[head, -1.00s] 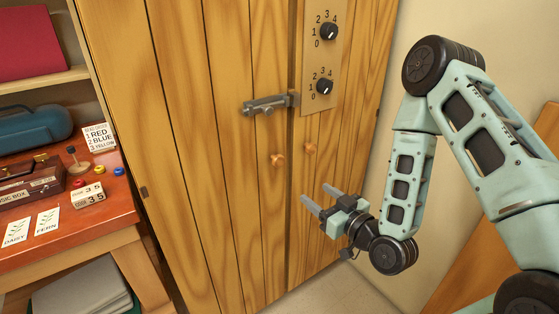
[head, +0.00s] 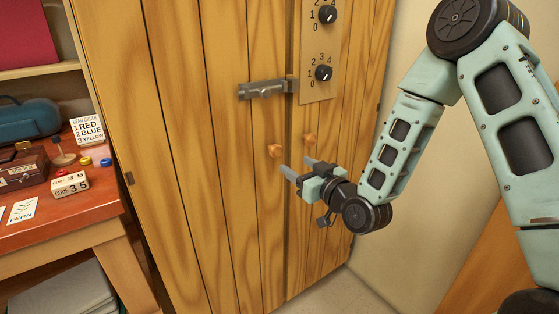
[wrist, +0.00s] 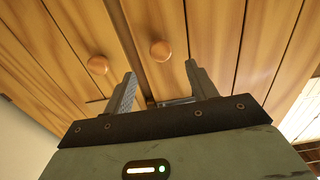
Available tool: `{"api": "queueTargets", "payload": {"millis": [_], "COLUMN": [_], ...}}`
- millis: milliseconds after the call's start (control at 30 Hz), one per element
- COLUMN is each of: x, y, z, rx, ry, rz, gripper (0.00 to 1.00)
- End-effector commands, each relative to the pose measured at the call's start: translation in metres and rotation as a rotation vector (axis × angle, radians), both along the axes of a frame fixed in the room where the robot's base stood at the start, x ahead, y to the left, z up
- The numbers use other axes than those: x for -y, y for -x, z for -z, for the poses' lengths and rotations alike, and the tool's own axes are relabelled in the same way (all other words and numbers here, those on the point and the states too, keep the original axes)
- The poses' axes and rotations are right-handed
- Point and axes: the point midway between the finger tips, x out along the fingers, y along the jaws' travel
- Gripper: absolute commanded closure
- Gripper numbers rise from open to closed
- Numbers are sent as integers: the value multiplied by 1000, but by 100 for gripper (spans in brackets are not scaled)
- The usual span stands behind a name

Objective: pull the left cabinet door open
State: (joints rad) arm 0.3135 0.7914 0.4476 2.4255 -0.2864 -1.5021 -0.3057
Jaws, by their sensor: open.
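The wooden cabinet's left door (head: 225,190) is shut, level with the right door (head: 325,190). Its round wooden knob (head: 275,151) sits near the seam; it also shows in the wrist view (wrist: 160,50). The right door's knob (head: 309,140) is beside it and shows in the wrist view too (wrist: 97,65). A grey metal latch (head: 262,90) lies across the left door above the knobs, reaching to the seam. My gripper (head: 295,166) is open and empty, just below and in front of the knobs, touching neither as far as I can see.
Two dials, the upper (head: 327,14) and lower (head: 323,73), sit on a plate on the right door. A red-topped desk (head: 90,205) with a box, cards and buttons stands close on the left. A bare wall (head: 395,220) is on the right.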

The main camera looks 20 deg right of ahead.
Motion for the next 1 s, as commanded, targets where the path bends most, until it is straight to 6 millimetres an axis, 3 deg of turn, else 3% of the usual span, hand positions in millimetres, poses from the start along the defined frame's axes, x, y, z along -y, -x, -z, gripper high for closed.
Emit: {"api": "queueTargets", "payload": {"millis": [200, 400, 600, 867, 1000], "x": [-14, -24, -28, -28, -28], "y": [-43, -71, -83, -84, -84], "z": [-3, -2, -2, -1, -1], "rx": [3, 1, 0, 0, 0], "ry": [-1, 1, 1, 1, 1], "rz": [0, -1, -1, -1, -1], "gripper": [43, 43, 43, 43, 76]}}
